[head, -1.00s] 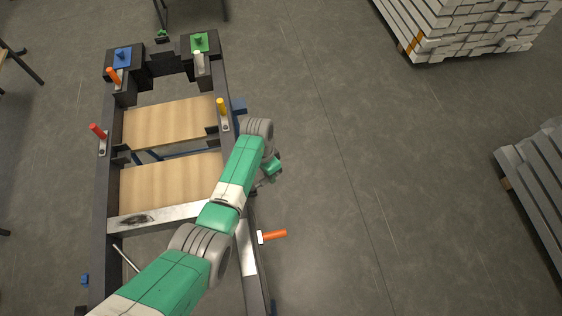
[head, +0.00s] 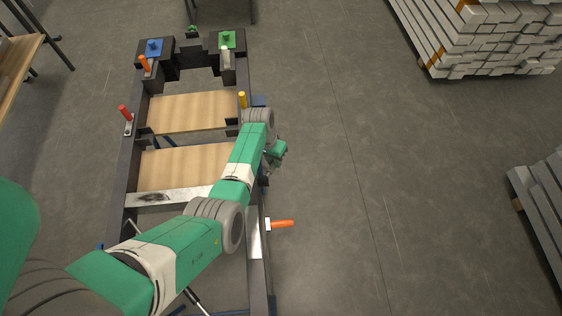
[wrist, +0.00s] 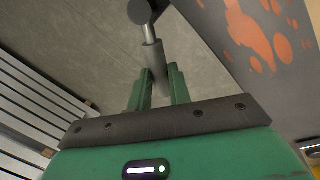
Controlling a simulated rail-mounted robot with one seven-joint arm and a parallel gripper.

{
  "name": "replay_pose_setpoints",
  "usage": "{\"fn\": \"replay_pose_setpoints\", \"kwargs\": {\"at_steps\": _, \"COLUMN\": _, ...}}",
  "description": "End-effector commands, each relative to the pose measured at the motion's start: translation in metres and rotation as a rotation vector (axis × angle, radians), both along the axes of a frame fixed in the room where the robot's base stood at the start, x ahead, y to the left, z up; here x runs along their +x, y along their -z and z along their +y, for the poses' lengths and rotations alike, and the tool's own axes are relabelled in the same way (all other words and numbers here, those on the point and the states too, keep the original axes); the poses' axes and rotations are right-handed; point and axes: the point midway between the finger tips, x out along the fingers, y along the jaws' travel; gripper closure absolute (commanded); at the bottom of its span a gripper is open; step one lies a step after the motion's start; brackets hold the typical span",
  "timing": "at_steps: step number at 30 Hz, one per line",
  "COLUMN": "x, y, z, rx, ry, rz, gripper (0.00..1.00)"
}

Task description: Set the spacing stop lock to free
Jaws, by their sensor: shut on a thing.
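My gripper (head: 274,155) is at the outer right side of the dark container frame (head: 128,165), below the yellow handle, and mostly turned away in the head view. In the wrist view its green fingers (wrist: 160,82) are shut on a grey metal lever (wrist: 153,57). The lever has a dark round joint or knob (wrist: 139,12) at its far end. I cannot tell from its looks whether this lever is the spacing stop lock, or which setting it has. The lever cannot be made out in the head view.
The frame carries a yellow handle (head: 242,100), a red handle (head: 125,112) and orange handles (head: 145,63), one sticking out on the right (head: 282,224). Two wooden boards (head: 192,110) lie across it. A dark orange-patched surface (wrist: 265,40) is close beside the lever.

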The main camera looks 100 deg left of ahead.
Motion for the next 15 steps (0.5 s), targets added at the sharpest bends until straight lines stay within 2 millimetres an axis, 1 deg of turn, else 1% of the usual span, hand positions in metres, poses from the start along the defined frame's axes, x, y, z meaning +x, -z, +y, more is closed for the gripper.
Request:
{"fn": "replay_pose_setpoints", "kwargs": {"at_steps": 12, "x": -0.0022, "y": -0.0012, "z": 0.0013, "rx": 0.001, "ry": -0.009, "rz": 0.000, "gripper": 1.00}}
{"fn": "replay_pose_setpoints", "kwargs": {"at_steps": 13, "x": -0.0022, "y": -0.0012, "z": 0.0013, "rx": 0.001, "ry": -0.009, "rz": 0.000, "gripper": 0.77}}
{"fn": "replay_pose_setpoints", "kwargs": {"at_steps": 15, "x": -0.0021, "y": -0.0013, "z": 0.0013, "rx": 0.001, "ry": -0.009, "rz": 0.000, "gripper": 0.63}}
